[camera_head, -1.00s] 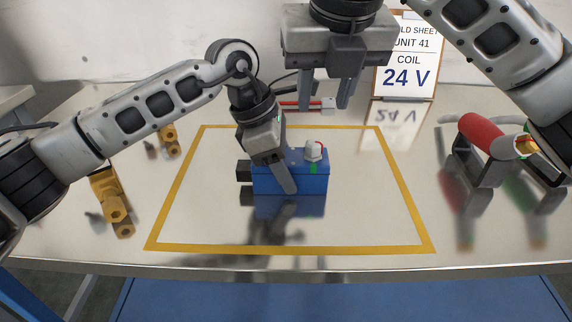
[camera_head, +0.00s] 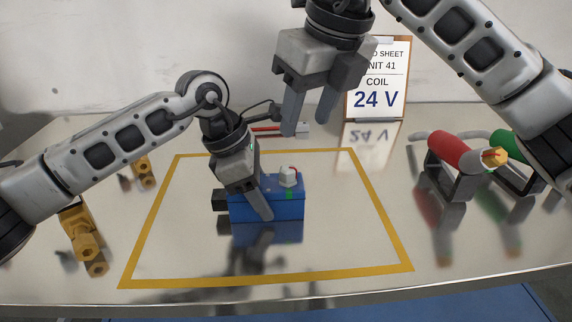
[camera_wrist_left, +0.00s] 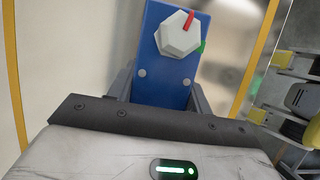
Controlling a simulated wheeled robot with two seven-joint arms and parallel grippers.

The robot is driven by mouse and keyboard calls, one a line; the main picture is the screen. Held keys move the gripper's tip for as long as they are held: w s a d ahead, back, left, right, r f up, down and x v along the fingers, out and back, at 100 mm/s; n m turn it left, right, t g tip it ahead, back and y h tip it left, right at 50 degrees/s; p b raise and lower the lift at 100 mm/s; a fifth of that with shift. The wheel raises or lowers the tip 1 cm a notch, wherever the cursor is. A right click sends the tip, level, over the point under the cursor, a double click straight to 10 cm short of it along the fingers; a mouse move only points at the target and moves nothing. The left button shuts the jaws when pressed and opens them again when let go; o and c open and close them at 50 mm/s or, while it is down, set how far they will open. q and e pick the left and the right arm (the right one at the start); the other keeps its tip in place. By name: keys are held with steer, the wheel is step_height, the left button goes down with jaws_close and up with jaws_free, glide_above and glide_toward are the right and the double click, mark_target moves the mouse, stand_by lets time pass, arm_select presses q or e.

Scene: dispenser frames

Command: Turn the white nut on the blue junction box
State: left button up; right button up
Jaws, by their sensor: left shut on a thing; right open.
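The blue junction box (camera_head: 285,208) stands inside the yellow outline on the table. The white nut (camera_head: 288,177) sits on its top, towards the right end. In the left wrist view the nut (camera_wrist_left: 178,36) is six-sided, with a red mark pointing up and slightly right; a green mark (camera_wrist_left: 199,47) lies on the box at its right. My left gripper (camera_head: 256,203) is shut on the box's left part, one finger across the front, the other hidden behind. My right gripper (camera_head: 307,124) is open and empty, fingers pointing down, above and apart from the nut.
A red cylinder (camera_head: 450,150) and a green cylinder (camera_head: 505,143) rest on dark stands at the right. Yellow fittings (camera_head: 82,235) lie at the left. A "COIL 24 V" sign (camera_head: 380,85) stands behind. A red-and-white rod (camera_head: 302,129) lies behind the box.

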mark_target(288, 167)
steer(key=w+f+n, duration=0.1)
steer(key=f+n, duration=0.1)
steer(key=f, duration=0.1)
steer(key=w+a+f+n+y, duration=0.1)
steer(key=f, duration=0.2)
steer(key=w+a+f+n+g, duration=0.1)
steer(key=f+n, duration=0.1)
steer(key=f, duration=0.1)
steer(key=shift+f+n+y, duration=0.3)
steer(key=shift+y, duration=0.1)
steer(key=c, duration=1)
